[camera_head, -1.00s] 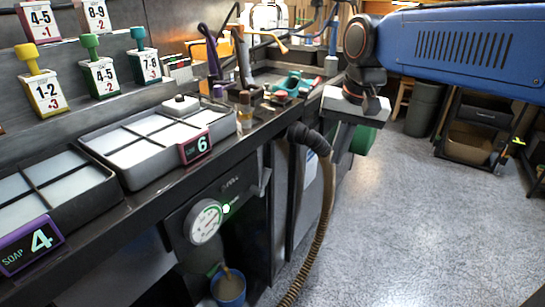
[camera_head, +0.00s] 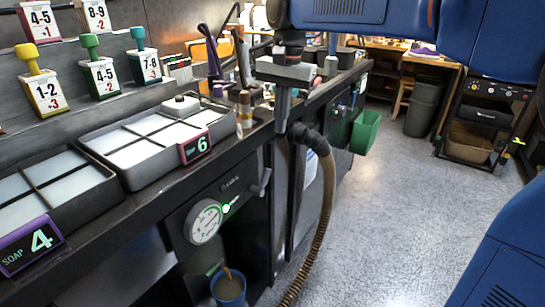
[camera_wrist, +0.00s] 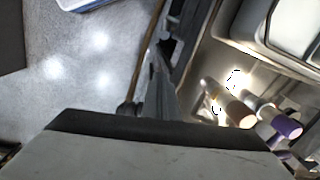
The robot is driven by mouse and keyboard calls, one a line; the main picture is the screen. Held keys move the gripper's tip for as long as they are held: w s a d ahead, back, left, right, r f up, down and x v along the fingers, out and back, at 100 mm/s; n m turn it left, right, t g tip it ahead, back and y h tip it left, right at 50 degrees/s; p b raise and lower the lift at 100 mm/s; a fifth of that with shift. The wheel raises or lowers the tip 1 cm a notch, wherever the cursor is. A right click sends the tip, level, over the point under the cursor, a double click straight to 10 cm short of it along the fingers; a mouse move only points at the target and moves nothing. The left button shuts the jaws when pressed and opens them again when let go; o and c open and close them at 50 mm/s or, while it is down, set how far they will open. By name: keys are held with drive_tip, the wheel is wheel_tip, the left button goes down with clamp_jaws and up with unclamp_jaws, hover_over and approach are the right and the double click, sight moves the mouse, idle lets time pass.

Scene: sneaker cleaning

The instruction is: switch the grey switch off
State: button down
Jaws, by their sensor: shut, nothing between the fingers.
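A grey lever (camera_head: 262,183), which looks like the grey switch, sticks out from the right side of the dark panel under the counter. Left of it are a round white gauge (camera_head: 205,221) and a lit green-white light (camera_head: 226,209). My gripper (camera_head: 281,128) points down at the counter's front edge, above and slightly right of the lever, and looks apart from it. Its fingers are shut and empty. In the wrist view the closed fingers (camera_wrist: 160,70) point toward the counter edge. I cannot make out the lever there.
A black hose (camera_head: 310,138) with a brown ribbed length hangs right beside my gripper. Wooden-topped bottles (camera_head: 244,103) stand on the counter near it. Divided trays (camera_head: 150,140) fill the counter at left. A blue cup (camera_head: 229,288) sits below the gauge. The floor at right is open.

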drive_tip(key=s+a+f, duration=0.2)
drive_tip(key=s+f, duration=0.1)
drive_tip(key=f, duration=0.5)
drive_tip(key=shift+s+a+f, duration=0.15)
drive_tip(key=shift+s+f, duration=0.05)
drive_tip(key=shift+f, duration=0.1)
idle(0.4)
drive_tip(key=shift+s, duration=0.1)
drive_tip(key=shift+s+a+r+t+h, duration=0.4)
drive_tip(key=shift+s+a+r+t, duration=0.25)
drive_tip(key=shift+s, duration=0.15)
